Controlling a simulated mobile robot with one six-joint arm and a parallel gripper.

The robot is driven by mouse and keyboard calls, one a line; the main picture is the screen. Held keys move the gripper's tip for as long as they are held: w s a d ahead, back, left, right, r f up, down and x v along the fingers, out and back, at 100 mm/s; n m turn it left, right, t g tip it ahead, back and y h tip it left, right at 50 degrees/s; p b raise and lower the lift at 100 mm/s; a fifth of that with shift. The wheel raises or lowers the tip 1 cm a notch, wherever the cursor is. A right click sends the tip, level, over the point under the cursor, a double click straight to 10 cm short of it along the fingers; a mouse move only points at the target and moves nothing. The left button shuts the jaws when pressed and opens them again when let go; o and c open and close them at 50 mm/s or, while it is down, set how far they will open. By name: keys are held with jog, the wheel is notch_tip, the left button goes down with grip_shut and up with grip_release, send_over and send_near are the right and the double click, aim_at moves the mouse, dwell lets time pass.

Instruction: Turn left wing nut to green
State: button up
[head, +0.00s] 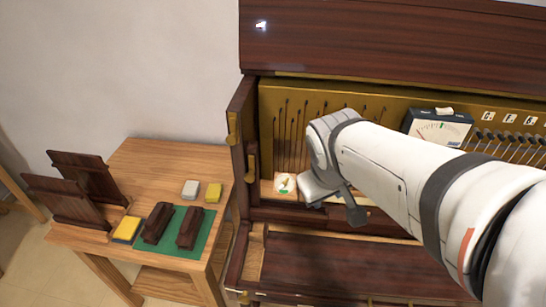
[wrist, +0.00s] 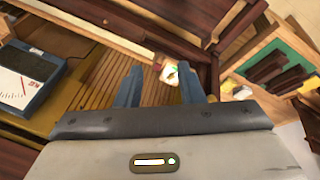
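The left wing nut (head: 286,184) is a small brass-coloured piece on a white round dial with green and orange marks, at the left end of the piano's key ledge. In the wrist view the wing nut (wrist: 169,73) shows beyond the fingers, between their tips and nearer the right one. The wing's exact angle is too small to tell.
A meter box (head: 438,127) stands on the piano at right. The piano's left side post (head: 238,125) rises close to the dial. A wooden side table (head: 150,160) at left holds dark wooden blocks, a green mat (head: 203,245) and yellow and white pieces.

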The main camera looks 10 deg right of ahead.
jog(key=w+d+f+n+h+b, duration=0.1)
jog(key=w+d+f+n+h, duration=0.15)
jog(key=w+f+n, duration=0.35)
jog(key=n+t+y+b, duration=0.2)
jog(key=n+t+b, duration=0.2)
jog(key=n, duration=1.3)
send_near(284, 183)
jog(key=shift+b+x, duration=1.4)
jog(key=shift+x, duration=0.35)
jog(key=shift+f, duration=0.15)
jog(key=shift+b+x, duration=2.25)
jog(key=shift+x, duration=1.2)
